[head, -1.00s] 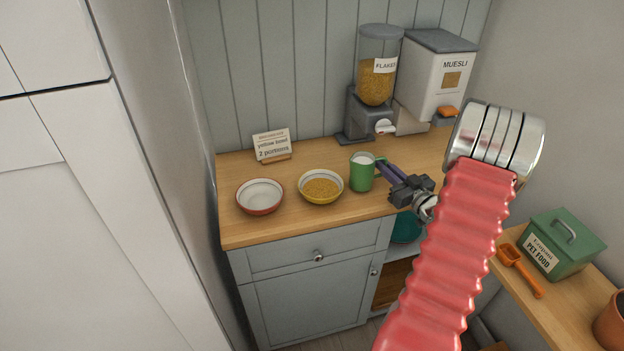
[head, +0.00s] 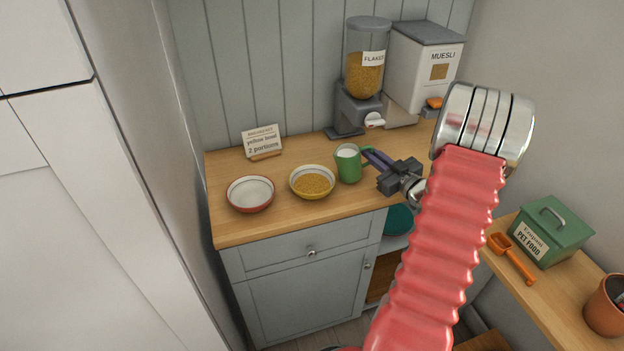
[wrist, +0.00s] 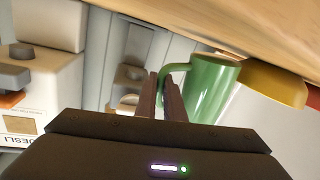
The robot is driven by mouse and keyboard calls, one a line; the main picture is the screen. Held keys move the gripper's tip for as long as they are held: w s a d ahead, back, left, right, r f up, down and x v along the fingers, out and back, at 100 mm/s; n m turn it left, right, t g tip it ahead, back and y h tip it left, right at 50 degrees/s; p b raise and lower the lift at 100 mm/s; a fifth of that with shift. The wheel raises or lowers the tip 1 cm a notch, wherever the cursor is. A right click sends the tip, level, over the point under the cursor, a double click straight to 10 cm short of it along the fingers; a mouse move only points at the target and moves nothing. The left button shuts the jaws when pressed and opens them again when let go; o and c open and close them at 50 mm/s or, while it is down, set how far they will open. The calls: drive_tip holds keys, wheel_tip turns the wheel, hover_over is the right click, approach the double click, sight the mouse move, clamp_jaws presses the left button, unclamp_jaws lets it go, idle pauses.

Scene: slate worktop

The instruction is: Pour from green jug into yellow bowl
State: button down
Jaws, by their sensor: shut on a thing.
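The green jug (head: 350,168) holds something white and stands close to the right of the yellow bowl, nearly upright with a slight lean left. My gripper (head: 367,157) is shut on its handle from the right. In the wrist view, which is turned over, the fingers (wrist: 163,98) meet at the handle of the jug (wrist: 213,85). The yellow bowl (head: 312,194) holds golden flakes; its side also shows in the wrist view (wrist: 275,84). Whether the jug's base touches the worktop is hard to tell.
A red-rimmed white bowl (head: 250,206) stands left of the yellow bowl. A card (head: 263,142) behind reads "yellow bowl 2 portions". A flakes dispenser (head: 358,108) and a muesli bin (head: 420,70) stand behind. A pet food tin (head: 552,235) and orange scoop (head: 513,260) lie on the right shelf.

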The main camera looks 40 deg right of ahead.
sight(369, 145)
drive_tip(key=r+n, duration=0.1)
drive_tip(key=a+r+n, duration=0.1)
drive_tip(key=r, duration=0.1)
drive_tip(key=shift+w+a+r, duration=0.1)
drive_tip(key=shift+w+r, duration=0.1)
drive_tip(key=shift+a+r, duration=0.1)
drive_tip(key=shift+a, duration=0.05)
drive_tip(key=shift+r+n, duration=0.1)
drive_tip(key=shift+n, duration=0.2)
drive_tip(key=shift+w+a+r+n+g+p, duration=0.15)
drive_tip(key=shift+a+r+n+g+p, duration=0.2)
drive_tip(key=shift+a+r+n, duration=0.15)
drive_tip(key=shift+w+a+r+n+h+p, duration=0.15)
drive_tip(key=shift+a+r+n+p, duration=0.15)
drive_tip(key=shift+r, duration=0.25)
drive_tip(key=shift+w+a+r+n+h+p, duration=0.1)
drive_tip(key=shift+a+r+n+h+p, duration=0.1)
drive_tip(key=shift+a+r+n, duration=0.3)
drive_tip(key=shift+a+f+n+g+p, duration=0.3)
drive_tip(key=shift+f+n+g, duration=0.05)
drive_tip(key=shift+n, duration=0.35)
drive_tip(key=shift+w+a+r+n+p, duration=0.1)
drive_tip(key=shift+a+n+p, duration=0.05)
drive_tip(key=shift+n+p, duration=0.2)
idle(0.5)
